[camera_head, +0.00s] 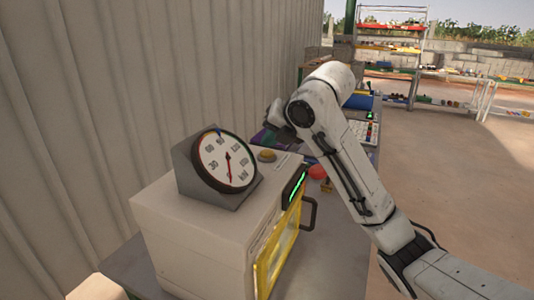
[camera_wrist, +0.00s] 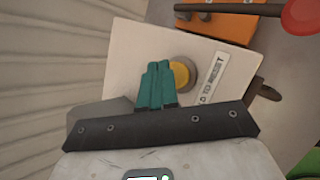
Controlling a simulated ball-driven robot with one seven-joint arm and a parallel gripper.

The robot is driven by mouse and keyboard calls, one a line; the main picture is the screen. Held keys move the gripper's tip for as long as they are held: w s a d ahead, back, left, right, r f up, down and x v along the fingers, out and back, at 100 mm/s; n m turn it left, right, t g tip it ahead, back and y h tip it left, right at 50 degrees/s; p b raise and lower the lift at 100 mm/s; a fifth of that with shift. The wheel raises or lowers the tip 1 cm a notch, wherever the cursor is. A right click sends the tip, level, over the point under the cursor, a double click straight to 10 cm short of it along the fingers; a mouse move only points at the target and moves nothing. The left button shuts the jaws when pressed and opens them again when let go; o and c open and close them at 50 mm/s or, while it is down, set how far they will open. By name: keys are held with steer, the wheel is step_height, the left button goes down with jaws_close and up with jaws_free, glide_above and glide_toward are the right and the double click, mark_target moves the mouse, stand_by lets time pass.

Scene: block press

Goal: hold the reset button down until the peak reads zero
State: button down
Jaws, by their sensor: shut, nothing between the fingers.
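The yellow round reset button (camera_head: 267,155) sits on top of the pale press housing (camera_head: 205,220), beside the dial gauge. In the wrist view the button (camera_wrist: 182,73) lies next to a printed label partly reading "TO RESET" (camera_wrist: 212,78). My gripper (camera_wrist: 158,68) is shut and empty; its teal fingers overlap the button's left edge in that view. I cannot tell whether they touch it. In the head view the fingers are not clearly visible. The dial gauge (camera_head: 227,160) has a white face marked in kN and a red needle pointing steeply; its exact reading is too small to tell.
A yellow-framed guard (camera_head: 275,255) with a black handle (camera_head: 309,213) is on the press front, below a green-lit display (camera_head: 294,188). A red knob (camera_head: 317,172) stands to the right. A corrugated wall is close at left; open floor lies right.

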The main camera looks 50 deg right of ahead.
mark_target(271, 154)
steer(key=shift+f, duration=0.3)
steer(key=shift+f+b, duration=0.5)
steer(key=shift+f, duration=0.05)
stand_by(0.6)
steer(key=shift+r, duration=0.1)
stand_by(1.9)
steer(key=shift+r+p, duration=0.7)
steer(key=shift+r, duration=0.15)
steer(key=shift+r+p, duration=1.85)
steer(key=shift+r, duration=0.75)
steer(key=shift+s+f, duration=0.1)
steer(key=shift+f, duration=0.05)
